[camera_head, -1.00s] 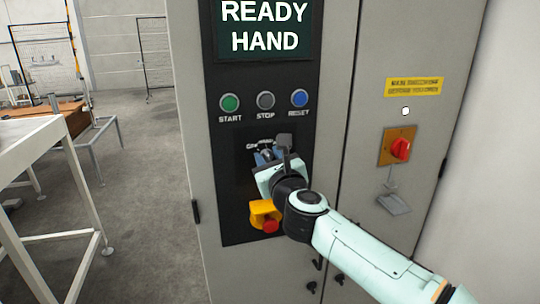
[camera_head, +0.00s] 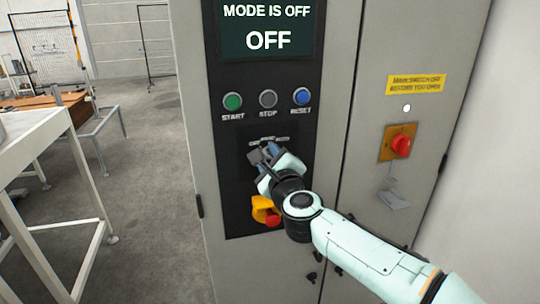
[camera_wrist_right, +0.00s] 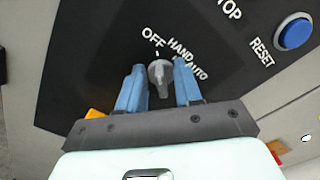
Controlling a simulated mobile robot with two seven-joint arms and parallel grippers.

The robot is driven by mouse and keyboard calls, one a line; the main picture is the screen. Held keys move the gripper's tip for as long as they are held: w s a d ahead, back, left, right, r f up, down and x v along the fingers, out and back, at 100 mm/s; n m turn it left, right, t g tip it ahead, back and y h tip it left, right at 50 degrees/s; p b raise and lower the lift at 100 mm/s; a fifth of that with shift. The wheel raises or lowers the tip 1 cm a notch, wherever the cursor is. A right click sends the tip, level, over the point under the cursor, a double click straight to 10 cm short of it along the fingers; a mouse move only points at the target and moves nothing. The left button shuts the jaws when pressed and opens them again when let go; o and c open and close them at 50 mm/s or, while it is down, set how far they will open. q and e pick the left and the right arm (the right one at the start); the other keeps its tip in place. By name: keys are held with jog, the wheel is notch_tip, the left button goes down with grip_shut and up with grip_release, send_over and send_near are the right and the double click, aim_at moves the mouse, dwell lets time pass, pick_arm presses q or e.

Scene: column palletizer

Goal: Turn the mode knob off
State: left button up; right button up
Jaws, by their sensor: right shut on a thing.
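The mode knob (camera_wrist_right: 160,74) is a small grey knob on the black control panel. In the right wrist view it sits between the two blue fingers of my right gripper (camera_wrist_right: 159,85), under the labels OFF, HAND and AUTO. Its pointer leans toward the OFF side. In the head view my right gripper (camera_head: 266,158) covers most of the knob. The right gripper is shut on the knob. The display (camera_head: 266,30) above reads MODE IS OFF and OFF. My left gripper is not in view.
Green START (camera_head: 232,102), grey STOP (camera_head: 267,99) and blue RESET (camera_head: 301,96) buttons sit above the knob. A red emergency button on a yellow base (camera_head: 264,211) is just below my gripper. A red rotary switch (camera_head: 401,145) is on the cabinet to the right.

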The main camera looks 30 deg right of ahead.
dwell(0.4)
jog(key=o, duration=1)
jog(key=shift+s, duration=0.1)
jog(key=b+v, duration=0.1)
jog(key=v, duration=1.2)
jog(key=shift+s+f, duration=0.1)
